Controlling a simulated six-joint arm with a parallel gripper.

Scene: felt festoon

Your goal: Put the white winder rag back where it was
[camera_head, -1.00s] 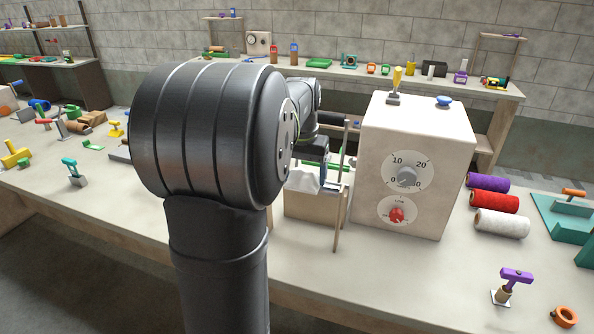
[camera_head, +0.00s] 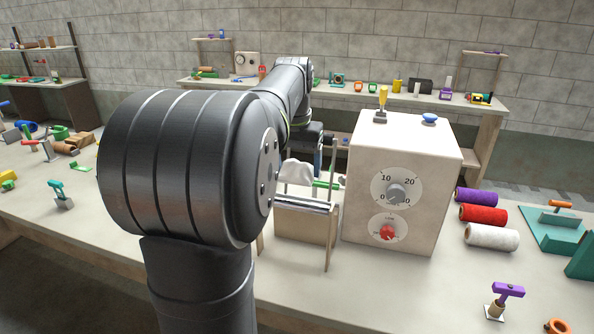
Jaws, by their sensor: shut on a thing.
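The white rag (camera_head: 296,173) is a bunched cloth just above a wooden stand (camera_head: 305,225) with a pale bar across its top. My gripper (camera_head: 317,163) is at the rag's right side, partly hidden behind my own arm, and is shut on it. The fingertips themselves are hard to make out. The rag's lower edge is close above the bar; I cannot tell whether they touch.
A large white box (camera_head: 405,190) with two dials stands right of the wooden stand. A green rod (camera_head: 326,185) is beside the rag. Purple, red and white spools (camera_head: 491,236) lie further right.

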